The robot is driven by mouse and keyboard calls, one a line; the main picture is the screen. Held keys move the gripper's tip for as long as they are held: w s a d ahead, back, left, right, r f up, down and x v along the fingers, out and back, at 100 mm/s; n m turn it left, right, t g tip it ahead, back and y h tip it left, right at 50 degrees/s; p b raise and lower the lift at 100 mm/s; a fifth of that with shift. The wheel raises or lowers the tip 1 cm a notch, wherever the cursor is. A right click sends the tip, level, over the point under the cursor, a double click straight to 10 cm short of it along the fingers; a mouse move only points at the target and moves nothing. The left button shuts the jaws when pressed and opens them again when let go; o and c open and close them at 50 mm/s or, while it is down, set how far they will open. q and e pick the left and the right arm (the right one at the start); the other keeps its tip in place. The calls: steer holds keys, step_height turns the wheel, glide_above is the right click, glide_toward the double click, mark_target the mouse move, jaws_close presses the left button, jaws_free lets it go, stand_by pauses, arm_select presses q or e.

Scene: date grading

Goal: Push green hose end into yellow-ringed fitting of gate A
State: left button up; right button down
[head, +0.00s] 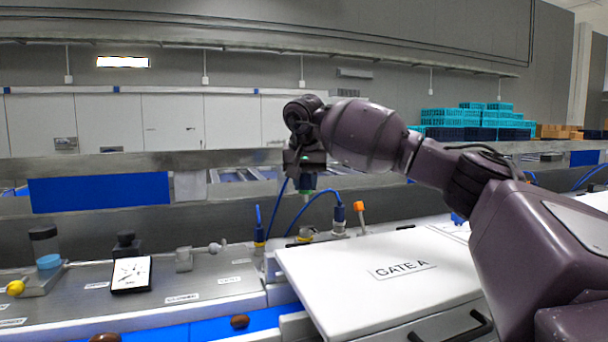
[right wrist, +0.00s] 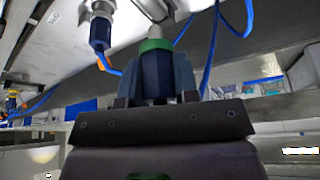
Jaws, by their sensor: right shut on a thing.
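My right gripper (head: 306,186) is shut on the dark blue hose end with a green ring (head: 306,195). In the right wrist view the fingers (right wrist: 155,85) grip the hose end's dark body, and its green ring (right wrist: 156,45) shows beyond them. In the head view it points down and is above a small fitting (head: 307,234) with a yellowish ring, behind the white GATE A panel (head: 365,290). A gap shows between them in the head view. My left gripper is not in view.
Blue connectors with hoses stand on both sides, one at the right (head: 339,215) and one at the left (head: 259,234). An orange-tipped lever (head: 359,207) stands close by. A black-framed display (head: 131,274) and jars sit on the left bench.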

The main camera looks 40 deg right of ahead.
mark_target(305, 196)
steer(key=shift+f, duration=1.85)
steer(key=shift+p, duration=0.5)
steer(key=shift+f+b, duration=0.3)
steer(key=shift+f, duration=0.8)
steer(key=shift+f+p, duration=0.2)
steer(key=shift+p, duration=0.5)
stand_by(0.8)
steer(key=shift+f+b, duration=0.3)
steer(key=shift+f, duration=1)
stand_by(1.6)
steer(key=c, duration=1.5)
jaws_free()
